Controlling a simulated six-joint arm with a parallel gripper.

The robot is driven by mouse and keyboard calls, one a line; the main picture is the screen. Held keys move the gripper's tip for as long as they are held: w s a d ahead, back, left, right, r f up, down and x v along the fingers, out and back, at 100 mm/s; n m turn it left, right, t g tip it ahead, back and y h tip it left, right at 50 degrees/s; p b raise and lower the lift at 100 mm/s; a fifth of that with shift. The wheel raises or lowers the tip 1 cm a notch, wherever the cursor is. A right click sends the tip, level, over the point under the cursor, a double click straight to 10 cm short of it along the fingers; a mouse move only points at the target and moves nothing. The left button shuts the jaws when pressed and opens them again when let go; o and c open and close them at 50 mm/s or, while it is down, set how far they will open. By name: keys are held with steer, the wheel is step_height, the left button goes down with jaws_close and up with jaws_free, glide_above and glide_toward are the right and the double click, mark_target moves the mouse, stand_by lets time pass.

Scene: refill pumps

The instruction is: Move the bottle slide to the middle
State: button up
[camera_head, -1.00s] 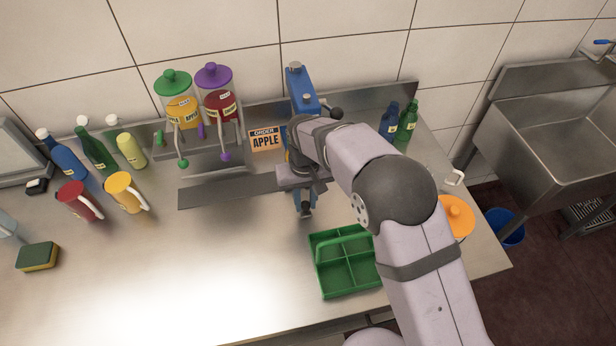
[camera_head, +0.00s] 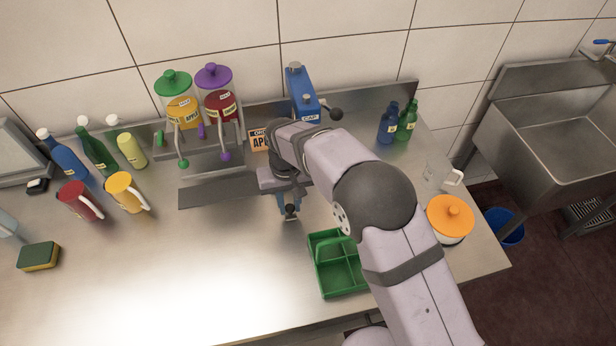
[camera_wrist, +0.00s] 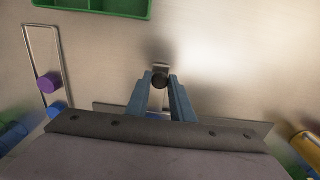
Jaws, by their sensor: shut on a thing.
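The bottle slide's long dark rail (camera_head: 222,190) lies in front of the dispensers in the head view; its right part is hidden under my arm. My gripper (camera_head: 290,211) is at the front of the rail, right of the dispensers. In the wrist view, my gripper's blue fingers (camera_wrist: 162,90) are closed around a small dark knob (camera_wrist: 160,80) with a metal bracket (camera_wrist: 161,68) just beyond it. My wrist hides the slide's carriage, so I cannot tell whether a bottle stands on it. An order sign (camera_head: 259,139) reading APPLE is partly covered by my arm.
Two dispensers (camera_head: 183,112) (camera_head: 221,105) stand behind the rail. A blue capper (camera_head: 302,95) is behind my arm. A green caddy (camera_head: 336,265) is at the front right. Mugs (camera_head: 80,201) (camera_head: 125,192) and bottles stand left. The front-left counter is mostly clear.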

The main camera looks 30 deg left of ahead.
steer(key=shift+s+a, duration=1.05)
steer(key=shift+a, duration=0.1)
steer(key=o, duration=0.9)
steer(key=shift+d, duration=0.1)
steer(key=shift+r, duration=0.1)
steer(key=shift+r+b, duration=1.3)
steer(key=shift+r, duration=2.3)
